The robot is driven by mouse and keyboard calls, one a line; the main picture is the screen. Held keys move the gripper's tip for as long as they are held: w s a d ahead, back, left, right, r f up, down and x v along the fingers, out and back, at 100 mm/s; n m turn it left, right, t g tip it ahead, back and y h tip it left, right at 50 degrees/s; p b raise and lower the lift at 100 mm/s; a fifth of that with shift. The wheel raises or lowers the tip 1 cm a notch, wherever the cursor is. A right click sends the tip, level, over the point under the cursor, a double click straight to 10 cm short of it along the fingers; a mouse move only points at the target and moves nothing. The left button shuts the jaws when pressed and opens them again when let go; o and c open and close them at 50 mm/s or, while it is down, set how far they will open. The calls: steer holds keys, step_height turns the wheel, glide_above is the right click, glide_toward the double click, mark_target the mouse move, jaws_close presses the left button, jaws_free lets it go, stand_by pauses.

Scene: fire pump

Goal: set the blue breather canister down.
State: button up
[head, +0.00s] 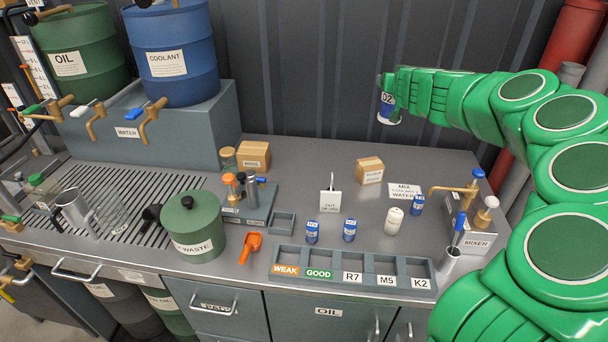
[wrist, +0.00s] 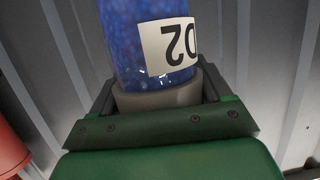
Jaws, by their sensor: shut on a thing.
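The blue breather canister (head: 387,101) is in my gripper (head: 389,84), raised well above the back right of the bench, in front of the dark corrugated wall. In the wrist view the canister (wrist: 150,38) is clear with blue beads inside and a white label reading "D2", which shows upside down there. My gripper (wrist: 160,105) is shut around its grey end cap. In the head view the gripper covers part of the canister. The grey bench top (head: 300,180) lies below, apart from it.
A cardboard box (head: 370,170), a "MIX COOLANT + WATER" card (head: 404,191), small blue canisters (head: 349,230), a white one (head: 394,220) and the mixer (head: 475,222) stand on the right. A labelled rack (head: 353,281) lies along the front edge. Bare bench shows near the back wall.

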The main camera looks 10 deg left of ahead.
steer(key=shift+s+a+n+y, duration=0.15)
steer(key=shift+a+n+y, duration=0.2)
steer(key=shift+a, duration=0.35)
steer(key=shift+s+a+n+y, duration=0.15)
steer(key=shift+a+n+y, duration=0.1)
steer(key=shift+a+y, duration=0.3)
steer(key=shift+s+a, duration=0.1)
steer(key=shift+a, duration=0.25)
steer(key=s+a+r+n+g+y, duration=0.2)
steer(key=s+a+n+g+y, duration=0.85)
steer(key=s+a, duration=0.75)
step_height(320, 180, down, 11)
steer(key=w+a+t, duration=0.2)
steer(key=w+a+f, duration=0.4)
steer(key=w+f, duration=0.8)
steer(key=w, duration=0.1)
steer(key=shift+f+n, duration=0.3)
steer(key=shift+n, duration=0.15)
